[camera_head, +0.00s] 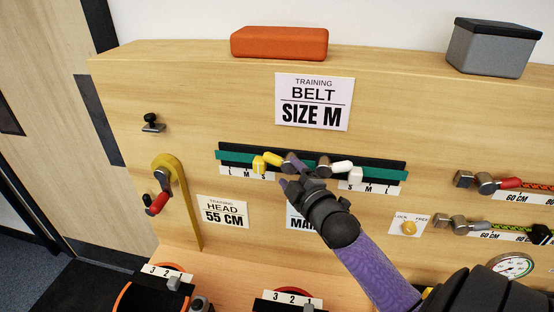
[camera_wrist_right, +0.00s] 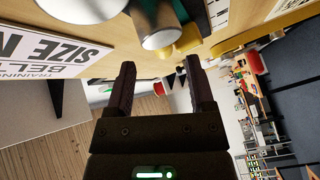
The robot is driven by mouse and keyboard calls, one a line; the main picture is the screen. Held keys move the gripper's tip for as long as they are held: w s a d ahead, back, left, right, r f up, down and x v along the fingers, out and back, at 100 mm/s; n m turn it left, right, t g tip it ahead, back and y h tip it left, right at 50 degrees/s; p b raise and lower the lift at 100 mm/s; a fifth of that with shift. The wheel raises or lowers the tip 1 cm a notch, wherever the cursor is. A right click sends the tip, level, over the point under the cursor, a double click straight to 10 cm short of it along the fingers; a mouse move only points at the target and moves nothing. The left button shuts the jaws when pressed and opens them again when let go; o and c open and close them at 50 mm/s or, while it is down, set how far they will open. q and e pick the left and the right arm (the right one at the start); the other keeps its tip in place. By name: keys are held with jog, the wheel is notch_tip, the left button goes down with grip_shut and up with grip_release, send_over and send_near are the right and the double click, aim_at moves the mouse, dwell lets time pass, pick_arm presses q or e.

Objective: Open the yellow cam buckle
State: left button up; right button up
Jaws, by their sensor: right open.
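The yellow cam buckle (camera_head: 259,165) sits at the left part of a green belt (camera_head: 233,156) on the upright wooden board. Its yellow lever (camera_head: 273,158) lies against the belt, beside a grey-brown cylinder (camera_head: 293,163). In the right wrist view a yellow piece (camera_wrist_right: 188,40) shows past the fingers, next to a pale cylinder. My right gripper (camera_head: 299,181) is just below the middle of the belt, right of the yellow buckle. Its fingers also show in the wrist view (camera_wrist_right: 159,75), apart with nothing between them. I cannot tell whether it touches anything. My left gripper is out of view.
A white buckle (camera_head: 341,167) sits on the belt's right part. A yellow strap (camera_head: 187,205) with a red-handled lever (camera_head: 157,205) hangs at the left. Red (camera_head: 487,184) and green rope fittings are at the right. An orange box (camera_head: 279,43) and grey box (camera_head: 490,50) stand on top.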

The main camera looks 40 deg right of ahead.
aim_at(280, 165)
jog(key=x, duration=0.4)
jog(key=shift+w+f, duration=0.1)
jog(key=shift+w, duration=0.05)
jog(key=shift+w, duration=0.1)
jog(key=shift+a, duration=0.15)
grip_shut()
